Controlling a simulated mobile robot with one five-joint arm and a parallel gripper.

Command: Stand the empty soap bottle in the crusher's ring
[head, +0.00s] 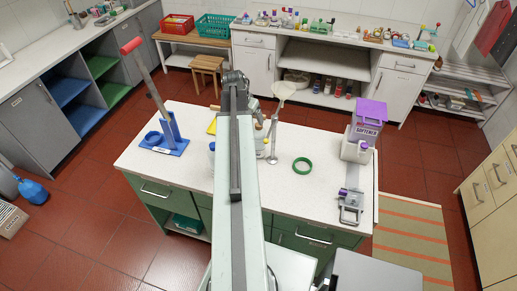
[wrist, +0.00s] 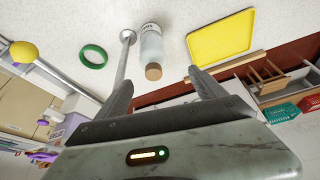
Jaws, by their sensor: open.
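A pale, clear bottle with a brown cap (wrist: 152,50) stands upright on the white worktop, beside the foot of a metal stand. In the head view it is mostly hidden behind my arm. My gripper (wrist: 160,80) is open and empty. Its fingers show on either side of the bottle's cap in the wrist view; I cannot tell how far apart in depth they are. The blue crusher (head: 168,144) stands at the worktop's left, its long lever raised with a red grip. A blue ring (head: 153,138) sits on its base, apparently empty.
A metal stand (head: 272,158) with a pale top rises right of the bottle. A blue-capped bottle (head: 211,158) stands left of my arm. A green ring (head: 302,165) lies right. A purple-topped softener dispenser (head: 366,130) is at the right edge. A yellow tray (wrist: 221,36) lies behind.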

